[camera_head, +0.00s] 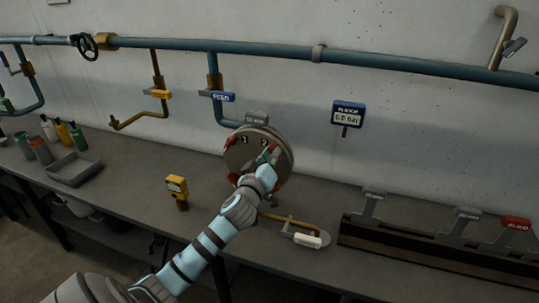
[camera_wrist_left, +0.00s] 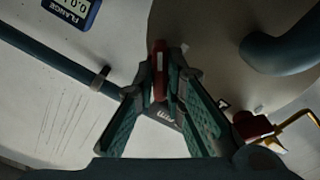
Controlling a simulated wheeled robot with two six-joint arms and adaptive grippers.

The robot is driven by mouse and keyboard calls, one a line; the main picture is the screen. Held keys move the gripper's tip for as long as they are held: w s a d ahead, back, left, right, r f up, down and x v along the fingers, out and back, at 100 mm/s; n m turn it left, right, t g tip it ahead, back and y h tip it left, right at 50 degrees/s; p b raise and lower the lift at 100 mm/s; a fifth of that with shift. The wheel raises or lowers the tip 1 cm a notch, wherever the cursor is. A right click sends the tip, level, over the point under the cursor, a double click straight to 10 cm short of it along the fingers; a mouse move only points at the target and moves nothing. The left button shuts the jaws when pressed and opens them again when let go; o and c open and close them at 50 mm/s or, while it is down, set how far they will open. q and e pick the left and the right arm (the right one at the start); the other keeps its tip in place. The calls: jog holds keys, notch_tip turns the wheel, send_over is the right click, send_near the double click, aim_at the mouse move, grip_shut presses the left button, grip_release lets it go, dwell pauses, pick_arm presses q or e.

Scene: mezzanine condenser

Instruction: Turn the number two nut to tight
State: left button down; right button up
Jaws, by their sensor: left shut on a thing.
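The round flange (camera_head: 244,156) stands above the bench, with red nuts around its face and small dark number marks that are hard to read. One red nut (camera_head: 231,141) shows at its upper left. My left gripper (camera_head: 269,155) is at the right part of the flange face and hides some of it. In the left wrist view my left gripper (camera_wrist_left: 164,72) is shut on a red nut (camera_wrist_left: 158,58) at the edge of the flange disc (camera_wrist_left: 215,55). Another red nut (camera_wrist_left: 250,125) shows at the right there. I cannot read the held nut's number. My right gripper is not in view.
A yellow handheld device (camera_head: 177,188) and a small tool on a stand (camera_head: 305,238) are on the bench. A dark rack (camera_head: 440,250) stands right; a grey tray (camera_head: 75,172) and bottles stand left.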

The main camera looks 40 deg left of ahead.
pick_arm(q)
jog(key=shift+s+f+m+p, duration=0.15)
jog(key=shift+m+p, duration=0.65)
jog(key=shift+m, duration=2.45)
jog(key=shift+w+f+m+p, duration=0.1)
jog(key=shift+m+p, duration=0.65)
jog(key=shift+m, duration=2.5)
jog(key=c, duration=1.8)
grip_release()
jog(key=shift+o, duration=0.7)
jog(key=shift+a, duration=0.1)
